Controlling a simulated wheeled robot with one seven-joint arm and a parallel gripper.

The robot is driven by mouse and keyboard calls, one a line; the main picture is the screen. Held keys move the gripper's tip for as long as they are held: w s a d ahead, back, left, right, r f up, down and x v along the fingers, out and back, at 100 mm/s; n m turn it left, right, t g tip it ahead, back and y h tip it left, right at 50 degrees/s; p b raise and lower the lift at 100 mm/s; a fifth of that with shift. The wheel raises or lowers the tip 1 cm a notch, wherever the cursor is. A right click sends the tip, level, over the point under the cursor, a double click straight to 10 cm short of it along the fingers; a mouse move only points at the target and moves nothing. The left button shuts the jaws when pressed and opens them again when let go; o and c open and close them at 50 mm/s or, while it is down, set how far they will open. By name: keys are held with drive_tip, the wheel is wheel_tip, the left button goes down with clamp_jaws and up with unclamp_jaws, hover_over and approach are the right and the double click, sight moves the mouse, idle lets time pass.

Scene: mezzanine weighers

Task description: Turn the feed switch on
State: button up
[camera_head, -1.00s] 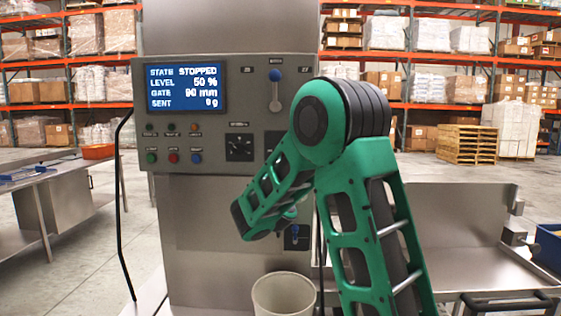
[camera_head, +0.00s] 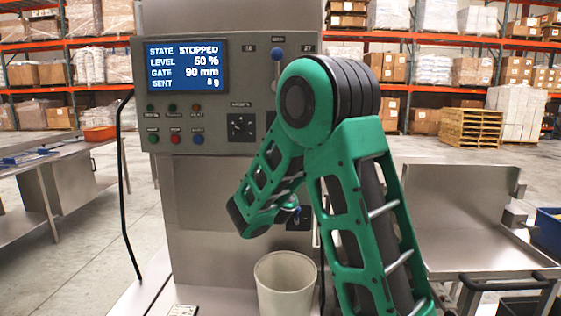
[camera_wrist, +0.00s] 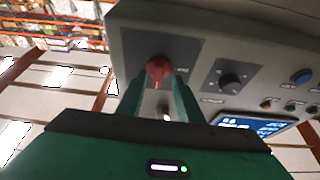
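A red knob (camera_wrist: 158,68) sits on a dark plate on the underside-turned control panel in the wrist view. It is likely the feed switch, but I cannot read its label. My gripper (camera_wrist: 159,84) has its two green fingers apart, one on each side of the knob. A gap shows between them, and I cannot tell whether they touch the knob. In the head view the grey panel (camera_head: 215,112) stands on a metal cabinet, and my green arm hides the knob and my gripper's fingers. The screen (camera_head: 186,66) reads STOPPED, level 50 %, gate 90 mm.
A black dial (camera_head: 241,126) and several coloured buttons (camera_head: 174,138) lie left of my arm. A blue-topped lever (camera_head: 278,53) is above. A pale bin (camera_head: 286,284) stands below. Metal tables are at left, a metal tray (camera_head: 460,205) at right.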

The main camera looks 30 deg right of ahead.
drive_tip(key=v, duration=0.7)
idle(0.9)
drive_tip(key=shift+a, duration=0.1)
idle(0.4)
